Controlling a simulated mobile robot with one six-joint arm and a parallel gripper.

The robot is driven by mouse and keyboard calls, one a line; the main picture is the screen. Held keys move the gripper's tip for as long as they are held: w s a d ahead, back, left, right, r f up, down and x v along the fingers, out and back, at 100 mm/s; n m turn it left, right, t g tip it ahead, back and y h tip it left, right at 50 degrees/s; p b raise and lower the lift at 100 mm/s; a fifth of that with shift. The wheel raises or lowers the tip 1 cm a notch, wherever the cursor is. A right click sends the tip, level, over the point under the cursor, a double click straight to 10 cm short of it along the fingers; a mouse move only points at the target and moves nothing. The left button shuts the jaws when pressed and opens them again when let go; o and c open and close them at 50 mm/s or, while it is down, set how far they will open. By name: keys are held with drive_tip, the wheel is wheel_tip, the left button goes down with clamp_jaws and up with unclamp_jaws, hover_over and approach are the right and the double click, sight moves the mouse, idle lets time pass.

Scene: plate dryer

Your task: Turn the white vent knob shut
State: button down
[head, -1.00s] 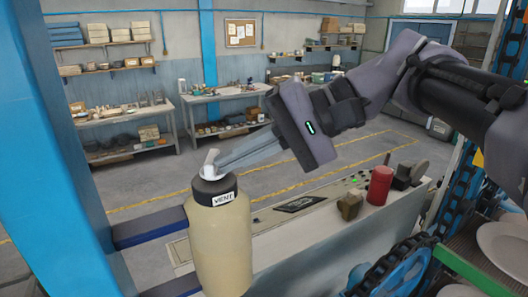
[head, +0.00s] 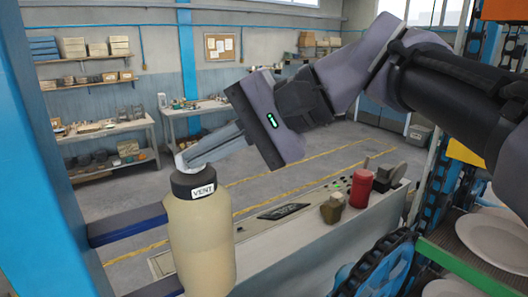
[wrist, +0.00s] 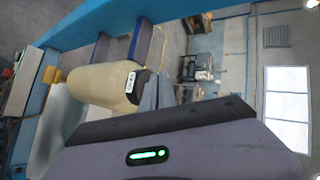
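The white vent knob (head: 181,164) sits on the black cap of an upright tan canister (head: 201,245) with a "VENT" label. My gripper (head: 192,156) reaches down to the knob from the upper right, its grey fingers overlapping it and hiding most of it. I cannot tell whether the fingers are clamped on the knob or only touching or beside it. In the wrist view the canister (wrist: 98,86) lies sideways in the picture, and a grey finger (wrist: 150,95) shows by its cap. The knob is hidden there.
A blue post (head: 50,150) stands left of the canister, with dark blue bars behind it. A panel (head: 300,235) with a red object (head: 360,188) and a brownish knob (head: 332,207) is to the right. White plates (head: 490,238) sit at far right.

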drive_tip(key=shift+s+a+b, duration=0.45)
drive_tip(key=shift+a, duration=0.25)
drive_tip(key=shift+s+a, duration=0.1)
drive_tip(key=shift+a, duration=0.1)
idle(0.5)
